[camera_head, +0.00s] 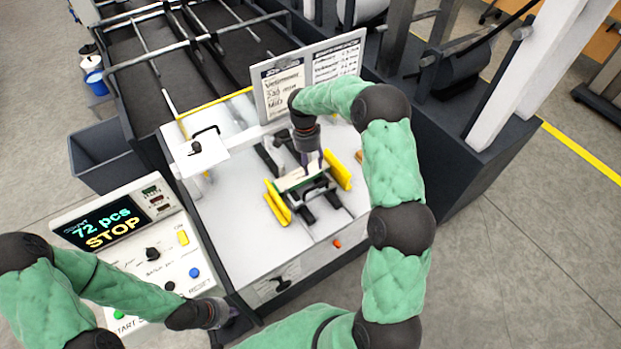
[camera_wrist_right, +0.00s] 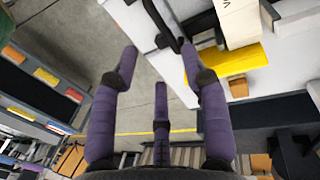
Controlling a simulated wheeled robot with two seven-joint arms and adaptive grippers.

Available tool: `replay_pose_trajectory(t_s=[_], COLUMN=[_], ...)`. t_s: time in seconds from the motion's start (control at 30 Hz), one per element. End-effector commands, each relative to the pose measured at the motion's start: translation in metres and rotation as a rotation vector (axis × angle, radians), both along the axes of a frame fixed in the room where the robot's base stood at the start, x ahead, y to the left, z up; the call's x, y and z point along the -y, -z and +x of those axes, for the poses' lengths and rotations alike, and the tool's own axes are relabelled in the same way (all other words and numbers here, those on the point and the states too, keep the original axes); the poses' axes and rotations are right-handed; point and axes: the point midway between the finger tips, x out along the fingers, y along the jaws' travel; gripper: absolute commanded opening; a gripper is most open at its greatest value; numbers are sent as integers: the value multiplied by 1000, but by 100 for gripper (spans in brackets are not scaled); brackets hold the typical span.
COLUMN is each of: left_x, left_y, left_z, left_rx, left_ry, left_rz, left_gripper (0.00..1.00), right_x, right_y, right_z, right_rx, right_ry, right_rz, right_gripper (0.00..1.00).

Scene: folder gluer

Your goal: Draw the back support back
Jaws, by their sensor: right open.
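On the white table of the machine (camera_head: 235,235), two yellow side guides (camera_head: 278,203) stand either side of a small pale stack (camera_head: 296,179) and a dark bracket (camera_head: 318,192) on black rails. I cannot tell for certain which dark part is the back support. My right gripper (camera_head: 312,160) is above the stack, between the guides; its purple fingers partly hide what is below. In the right wrist view its fingers (camera_wrist_right: 158,62) are spread and empty, with a yellow guide (camera_wrist_right: 228,70) and a black bar beside them. My left gripper (camera_head: 225,322) is low beside the control panel, its fingers unclear.
The control panel (camera_head: 130,240) shows "72 pcs STOP" at the left. A white sign board (camera_head: 310,70) stands behind the table. A grey bin (camera_head: 105,157) and blue bucket (camera_head: 97,82) are on the floor at left. Open floor lies at right.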

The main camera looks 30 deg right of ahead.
Motion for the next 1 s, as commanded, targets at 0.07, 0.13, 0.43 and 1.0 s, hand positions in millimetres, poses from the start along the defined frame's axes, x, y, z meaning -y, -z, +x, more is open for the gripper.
replay_pose_trajectory(t_s=[0.07,0.13,0.43,1.0], left_x=[0,0,0,0], left_y=[-1,-1,-5,-6], left_z=[0,0,0,0], left_rx=[-1,-1,0,0], left_ry=[0,0,0,0], left_rz=[0,0,0,0], left_gripper=[0,0,0,0], right_x=[0,0,1,1], right_y=[12,23,73,97], right_z=[-4,-6,-16,-20], right_rx=[-5,-5,-3,0], right_ry=[-1,-1,-2,-2], right_rz=[2,2,2,1], right_gripper=[46,46,46,46])
